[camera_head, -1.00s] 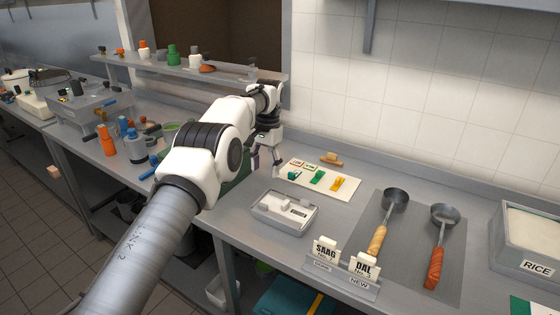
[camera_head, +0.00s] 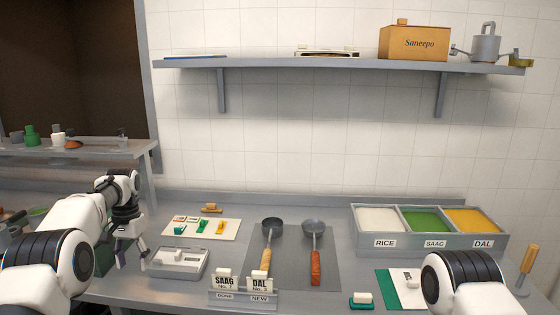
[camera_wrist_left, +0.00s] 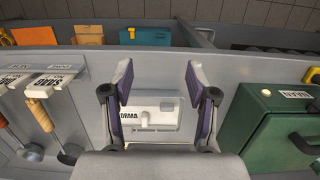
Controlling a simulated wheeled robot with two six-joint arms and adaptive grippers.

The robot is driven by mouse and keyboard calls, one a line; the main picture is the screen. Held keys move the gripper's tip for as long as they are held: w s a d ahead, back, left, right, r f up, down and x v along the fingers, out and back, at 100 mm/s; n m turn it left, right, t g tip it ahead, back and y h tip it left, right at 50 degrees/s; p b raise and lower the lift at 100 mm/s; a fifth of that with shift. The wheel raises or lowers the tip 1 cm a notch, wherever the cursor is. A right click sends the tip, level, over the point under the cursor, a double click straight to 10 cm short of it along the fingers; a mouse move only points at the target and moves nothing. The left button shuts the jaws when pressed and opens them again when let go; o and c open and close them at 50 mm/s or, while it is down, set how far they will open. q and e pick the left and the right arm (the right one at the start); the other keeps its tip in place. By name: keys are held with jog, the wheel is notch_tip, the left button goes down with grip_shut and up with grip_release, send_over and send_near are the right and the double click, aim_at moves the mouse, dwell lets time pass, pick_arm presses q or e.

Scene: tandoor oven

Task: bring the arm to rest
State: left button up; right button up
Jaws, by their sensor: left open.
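My left gripper (camera_head: 132,254) is open and empty in the head view, above the counter just left of a small white-and-grey device (camera_head: 179,262). In the left wrist view its two purple-faced fingers (camera_wrist_left: 158,78) are spread apart. The white device (camera_wrist_left: 152,112), with a partly hidden label reading "ORMA", shows beyond and between them. Nothing is between the fingers. My right arm (camera_head: 462,283) shows only as a white link with a dark ring at the lower right; its gripper is not visible.
Two ladles (camera_head: 271,245) lie on a grey mat (camera_head: 293,272) behind the SAAG and DAL tags (camera_head: 243,282). A three-part bin (camera_head: 430,243) stands at the right. A green box (camera_wrist_left: 274,135) is beside the device. A shelf (camera_head: 340,68) hangs above.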

pick_arm(q)
jog(key=s+d+f+m+g+b, duration=0.15)
jog(key=s+d+f, duration=0.25)
jog(key=s+f, duration=0.8)
jog(key=s+d+f+n+g, duration=0.1)
jog(key=s+d+f+g, duration=0.3)
jog(key=s+f, duration=0.8)
jog(key=s+d+f+t, duration=0.1)
jog(key=s+d+f, duration=0.1)
jog(key=s, duration=0.6)
jog(key=s+d+f+n+t, duration=0.1)
jog(key=s+f, duration=0.2)
jog(key=s, duration=0.5)
jog(key=s+d+f+t, duration=0.2)
jog(key=s, duration=0.6)
jog(key=w+t, duration=0.1)
jog(key=w, duration=0.1)
jog(key=w+n+t, duration=0.1)
jog(key=w+t, duration=0.1)
jog(key=w, duration=0.1)
jog(key=shift+a+r, duration=0.1)
jog(key=shift+a, duration=0.05)
pick_arm(e)
jog(key=shift+w+f, duration=0.2)
jog(key=shift+f, duration=0.35)
jog(key=shift+w+f, duration=0.15)
jog(key=shift+f, duration=0.35)
